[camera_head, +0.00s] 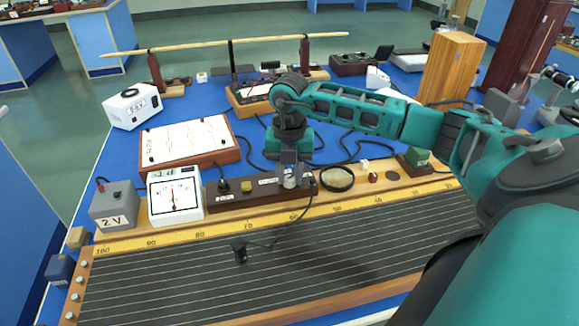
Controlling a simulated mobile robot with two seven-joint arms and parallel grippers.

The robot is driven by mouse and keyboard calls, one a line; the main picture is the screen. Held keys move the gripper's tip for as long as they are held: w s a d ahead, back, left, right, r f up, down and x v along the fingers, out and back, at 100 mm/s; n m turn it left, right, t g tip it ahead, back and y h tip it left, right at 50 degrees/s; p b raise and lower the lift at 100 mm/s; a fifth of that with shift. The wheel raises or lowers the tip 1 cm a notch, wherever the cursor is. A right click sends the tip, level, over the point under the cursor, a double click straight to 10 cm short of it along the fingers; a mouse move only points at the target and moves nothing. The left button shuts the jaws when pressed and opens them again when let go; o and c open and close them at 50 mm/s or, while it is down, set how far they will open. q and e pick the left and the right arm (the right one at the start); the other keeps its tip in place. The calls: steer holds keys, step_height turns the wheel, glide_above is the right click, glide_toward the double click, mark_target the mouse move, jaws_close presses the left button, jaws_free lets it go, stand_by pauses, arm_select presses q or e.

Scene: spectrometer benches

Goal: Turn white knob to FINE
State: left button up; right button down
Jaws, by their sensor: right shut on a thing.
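My right gripper (290,182) comes in from the right and points down. It is shut on the white knob (289,183) near the right part of a long dark switch box (238,199). Only a small pale part of the knob shows between the fingers, so I cannot tell where it points. The labels on the box are too small to read. A yellow button and a black plug sit on the same box, left of the gripper. My left gripper is not in view.
A white needle meter (174,196) and a grey 2 V box (115,206) stand left of the switch box. A round black-rimmed lens (337,179) lies close on its right. A ruled wire board (170,275) fills the front. Cables run behind my gripper.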

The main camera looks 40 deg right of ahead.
mark_target(290, 178)
steer(key=c, duration=0.8)
jaws_free()
steer(key=shift+c, duration=0.2)
steer(key=shift+r, duration=0.15)
step_height(290, 178, up, 13)
steer(key=shift+f, duration=0.2)
